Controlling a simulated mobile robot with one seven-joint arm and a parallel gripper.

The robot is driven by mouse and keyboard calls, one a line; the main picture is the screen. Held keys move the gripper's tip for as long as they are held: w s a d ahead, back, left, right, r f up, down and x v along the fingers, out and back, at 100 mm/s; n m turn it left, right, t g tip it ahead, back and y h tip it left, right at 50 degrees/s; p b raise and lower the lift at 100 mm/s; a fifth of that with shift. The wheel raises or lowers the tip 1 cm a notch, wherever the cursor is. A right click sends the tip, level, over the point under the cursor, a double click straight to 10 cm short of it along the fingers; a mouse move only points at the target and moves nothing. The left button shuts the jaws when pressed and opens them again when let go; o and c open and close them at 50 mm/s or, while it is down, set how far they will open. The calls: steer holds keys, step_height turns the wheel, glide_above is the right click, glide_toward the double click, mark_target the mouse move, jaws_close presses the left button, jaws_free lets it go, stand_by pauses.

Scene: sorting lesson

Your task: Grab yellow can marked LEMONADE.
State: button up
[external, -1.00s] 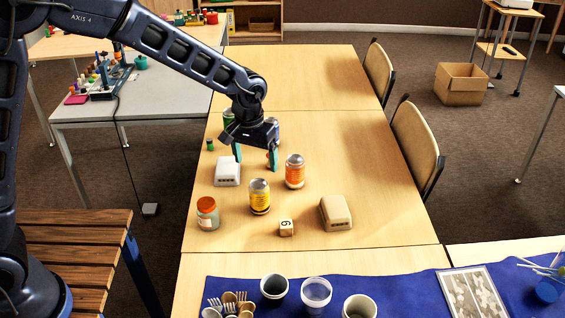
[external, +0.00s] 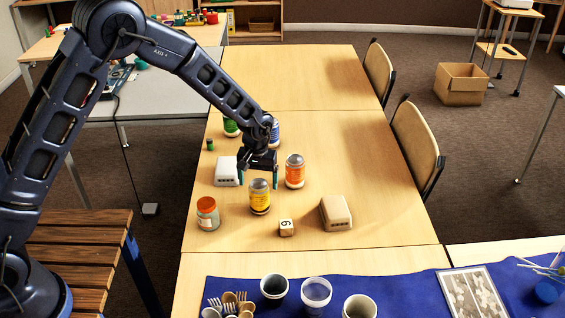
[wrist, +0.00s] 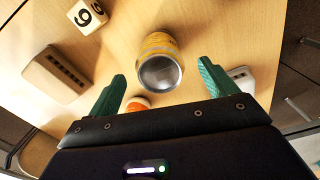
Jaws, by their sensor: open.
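The yellow can (external: 259,198) stands upright on the wooden table, with a grey metal top. Its label is too small to read. In the wrist view the yellow can (wrist: 159,62) shows top and side, ahead of the fingers and roughly between them. My gripper (external: 259,184) is open, with its teal fingers at the far side of the can, close to its top. In the wrist view my gripper (wrist: 163,86) has both fingers spread wide with nothing held between them. I cannot tell whether a finger touches the can.
An orange can (external: 295,171) stands close, right of my gripper. A numbered wooden cube (external: 286,228) and a beige object (external: 336,213) are in front. Green and blue cans stand behind.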

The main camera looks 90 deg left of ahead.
mark_target(259, 194)
steer(key=shift+w+f, duration=0.1)
steer(key=shift+f, duration=3.15)
steer(key=c, duration=1)
steer(key=shift+c, duration=0.3)
steer(key=shift+r, duration=0.15)
